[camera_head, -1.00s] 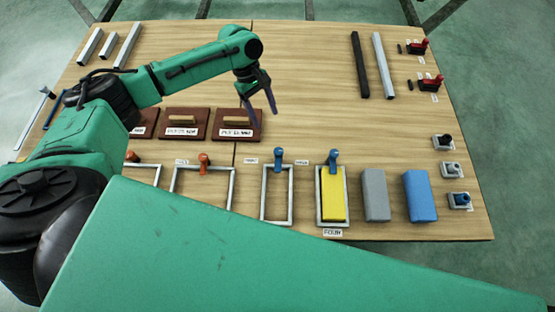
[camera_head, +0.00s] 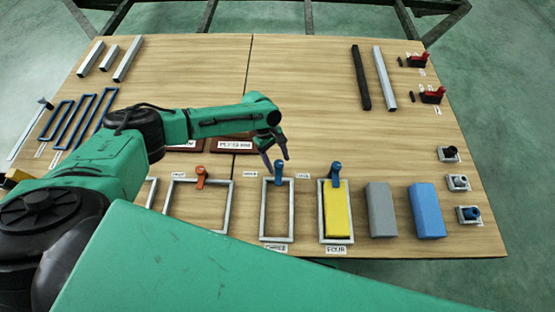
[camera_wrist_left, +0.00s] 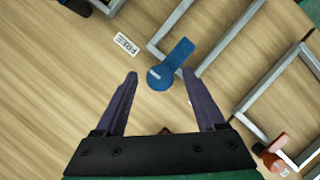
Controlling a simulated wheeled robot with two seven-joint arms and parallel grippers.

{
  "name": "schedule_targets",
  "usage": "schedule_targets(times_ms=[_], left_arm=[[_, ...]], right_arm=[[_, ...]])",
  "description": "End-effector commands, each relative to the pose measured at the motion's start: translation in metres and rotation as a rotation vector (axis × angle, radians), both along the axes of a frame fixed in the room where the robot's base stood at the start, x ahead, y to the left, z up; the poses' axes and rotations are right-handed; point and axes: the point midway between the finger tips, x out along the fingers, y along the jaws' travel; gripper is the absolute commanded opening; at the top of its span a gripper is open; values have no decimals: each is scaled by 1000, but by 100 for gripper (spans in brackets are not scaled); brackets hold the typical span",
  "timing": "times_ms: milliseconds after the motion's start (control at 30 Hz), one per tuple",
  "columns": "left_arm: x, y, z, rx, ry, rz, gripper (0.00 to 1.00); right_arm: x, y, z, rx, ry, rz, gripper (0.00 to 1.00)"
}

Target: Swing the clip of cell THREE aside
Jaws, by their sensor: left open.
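Cell THREE is a grey rectangular frame (camera_head: 263,212), empty, with its label (camera_head: 275,247) below it. Its blue clip (camera_head: 278,172) sits at the top edge, its arm lying across the frame's top rail. The clip also shows in the left wrist view (camera_wrist_left: 172,63), round end between the fingertips, arm pointing up and right. My left gripper (camera_head: 276,160) is open and empty, just behind the clip. In the left wrist view its fingers (camera_wrist_left: 159,76) are to either side of the clip's round end; contact is not visible. My right gripper is not in view.
Cell FOUR (camera_head: 321,212) holds a yellow block (camera_head: 337,208) under another blue clip (camera_head: 336,170). A frame with an orange clip (camera_head: 201,175) lies to the left. Grey (camera_head: 381,210) and blue (camera_head: 426,211) blocks stand right. A "FREE" label (camera_wrist_left: 126,44) lies near the clip.

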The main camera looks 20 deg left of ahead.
Motion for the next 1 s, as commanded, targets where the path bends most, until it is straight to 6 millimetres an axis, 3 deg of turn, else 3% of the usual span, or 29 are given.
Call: schedule_targets(times_ms=[67, 200, 267, 667, 1000], left_arm=[[0, 0, 0, 0, 0, 0, 72], [0, 0, 1, 0, 0, 0, 18], [0, 0, 1, 0, 0, 0, 0], [0, -1, 3, -3, 2, -50, 0], [0, -3, 2, -4, 4, -273, 0]], right_arm=[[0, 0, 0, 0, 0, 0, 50], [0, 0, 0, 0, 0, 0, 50], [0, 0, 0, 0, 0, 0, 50], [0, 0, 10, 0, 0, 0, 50], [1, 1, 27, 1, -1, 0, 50]])
